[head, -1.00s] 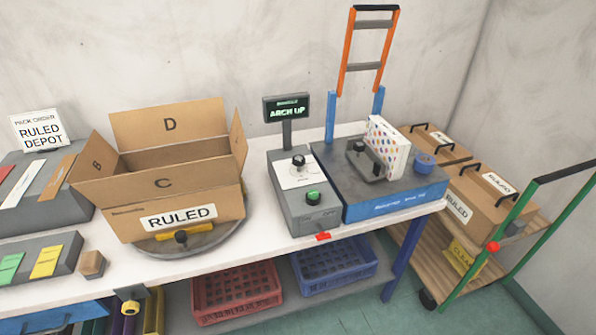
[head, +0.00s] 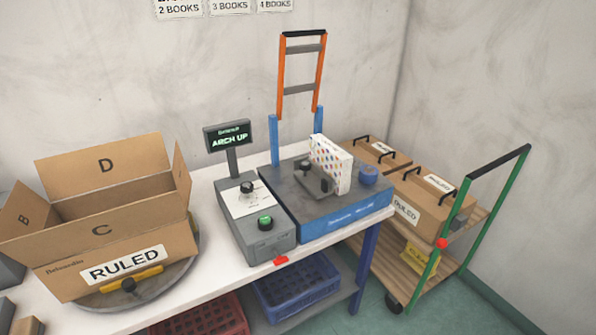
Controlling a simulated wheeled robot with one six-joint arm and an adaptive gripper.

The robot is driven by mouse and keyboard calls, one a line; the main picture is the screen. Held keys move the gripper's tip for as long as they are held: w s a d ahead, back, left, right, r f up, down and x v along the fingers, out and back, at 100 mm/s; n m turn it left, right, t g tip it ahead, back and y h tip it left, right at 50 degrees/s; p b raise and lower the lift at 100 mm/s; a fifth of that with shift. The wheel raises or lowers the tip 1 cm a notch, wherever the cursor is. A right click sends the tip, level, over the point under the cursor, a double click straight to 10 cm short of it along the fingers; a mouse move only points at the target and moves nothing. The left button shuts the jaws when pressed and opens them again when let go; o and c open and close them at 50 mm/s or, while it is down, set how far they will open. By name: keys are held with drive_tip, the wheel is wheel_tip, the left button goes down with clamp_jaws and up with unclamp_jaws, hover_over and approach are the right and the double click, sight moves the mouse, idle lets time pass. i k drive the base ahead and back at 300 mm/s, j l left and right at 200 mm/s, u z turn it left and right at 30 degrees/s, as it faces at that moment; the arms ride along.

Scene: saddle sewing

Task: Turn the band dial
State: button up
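The band dial seems to be the black knob (head: 247,188) on a white scale plate, on top of the grey control box (head: 260,244). I cannot read its marks. A green button (head: 265,221) in a dark collar sits nearer the front of the same box. A small display (head: 228,137) on a post behind the box reads "ARCH UP". To the right is the blue and grey banding machine (head: 345,217) with an orange-topped arch (head: 302,75) standing upright. A white box with coloured dots (head: 331,163) stands on it beside a dark clamp with a knob (head: 304,166). My gripper is not in view.
An open carton marked RULED (head: 125,264) sits on a round turntable (head: 185,284) at left. A red tab (head: 281,260) is at the table's front edge. A cart with closed cartons (head: 408,211) and a green handle (head: 497,185) stands at right. Crates (head: 297,288) are below.

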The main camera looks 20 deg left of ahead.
sight(247, 187)
drive_tip(key=u, duration=1.25)
